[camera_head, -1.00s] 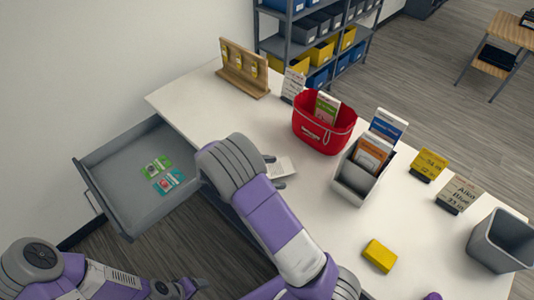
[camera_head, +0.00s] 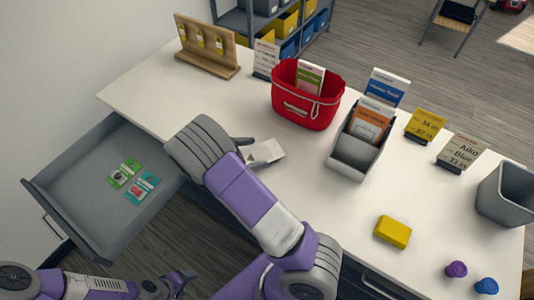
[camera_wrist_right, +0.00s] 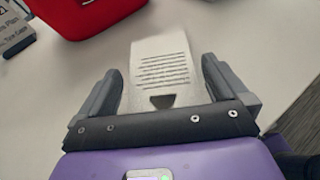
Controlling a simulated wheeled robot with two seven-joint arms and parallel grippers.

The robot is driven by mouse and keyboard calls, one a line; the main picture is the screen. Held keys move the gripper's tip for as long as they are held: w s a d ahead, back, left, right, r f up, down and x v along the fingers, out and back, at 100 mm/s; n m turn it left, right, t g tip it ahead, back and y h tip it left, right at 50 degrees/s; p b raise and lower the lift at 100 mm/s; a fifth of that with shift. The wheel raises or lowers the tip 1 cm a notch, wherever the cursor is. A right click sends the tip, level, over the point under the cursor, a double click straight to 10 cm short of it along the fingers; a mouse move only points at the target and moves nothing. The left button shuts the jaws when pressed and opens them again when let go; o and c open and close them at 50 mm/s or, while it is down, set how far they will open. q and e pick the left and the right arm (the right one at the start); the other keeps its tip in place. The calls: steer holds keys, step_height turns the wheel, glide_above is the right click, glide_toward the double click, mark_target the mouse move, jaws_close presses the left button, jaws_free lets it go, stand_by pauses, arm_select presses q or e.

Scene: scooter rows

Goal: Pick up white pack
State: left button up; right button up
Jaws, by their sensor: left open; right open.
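The white pack (camera_head: 266,152) is on the white table near its drawer-side edge, left of the grey holder. In the right wrist view the white pack (camera_wrist_right: 160,68) has dark printed lines and lies between the two fingers, with a visible gap on each side. My right gripper (camera_head: 248,151) is open around its near end, which is partly hidden by the arm in the head view. The fingers also show in the right wrist view (camera_wrist_right: 162,82). My left gripper (camera_head: 182,283) is open, low at the bottom left, away from the table.
A red basket (camera_head: 303,112) stands behind the pack. A grey holder (camera_head: 349,158) with packs stands to the right. A yellow block (camera_head: 393,231) lies nearer the front. An open drawer (camera_head: 88,210) with small packets juts out left. Table around the pack is clear.

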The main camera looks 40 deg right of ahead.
mark_target(266, 152)
steer(key=x, duration=0.2)
steer(key=shift+d+f, duration=0.2)
steer(key=shift+f, duration=0.2)
steer(key=shift+s+d+f, duration=0.1)
steer(key=shift+d, duration=0.3)
steer(key=shift+c, duration=0.2)
steer(key=c, duration=0.7)
steer(key=shift+o, duration=0.2)
step_height(266, 152, up, 10)
steer(key=p, duration=0.1)
steer(key=shift+a, duration=0.1)
